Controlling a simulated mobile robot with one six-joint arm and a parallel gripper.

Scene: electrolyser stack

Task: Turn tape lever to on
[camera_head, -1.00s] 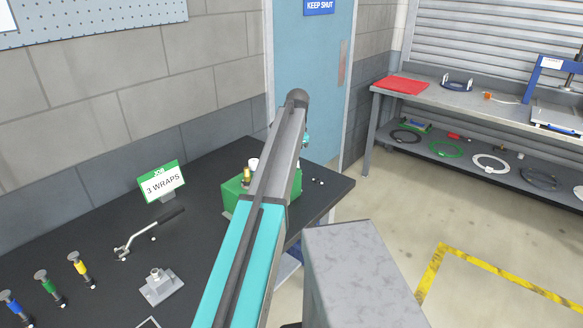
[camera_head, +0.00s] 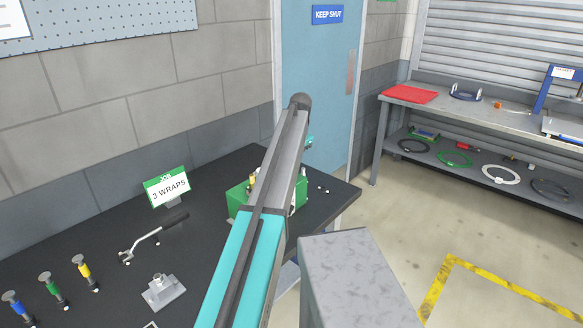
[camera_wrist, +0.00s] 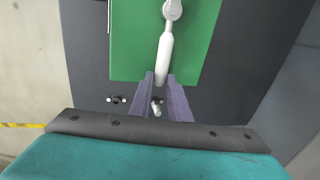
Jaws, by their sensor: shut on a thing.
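The tape lever (camera_wrist: 165,50) is a pale, slim handle on the green box (camera_wrist: 135,50) in the wrist view. It runs from a round pivot at the top edge down towards me. My gripper (camera_wrist: 161,79) is shut on the lever's near end, with one purple finger on each side. In the head view the green box (camera_head: 237,199) stands at the bench's far right end, partly hidden by my arm. The lever and my gripper's fingers are hidden there. I cannot read any on or off mark.
On the dark bench (camera_head: 215,262) are a "3 WRAPS" sign (camera_head: 168,187), a crank handle (camera_head: 150,240), a metal block (camera_head: 163,291) and blue, green and yellow-topped pegs (camera_head: 82,268). A blue door (camera_head: 312,85) is behind. Shelving with rings stands at the right.

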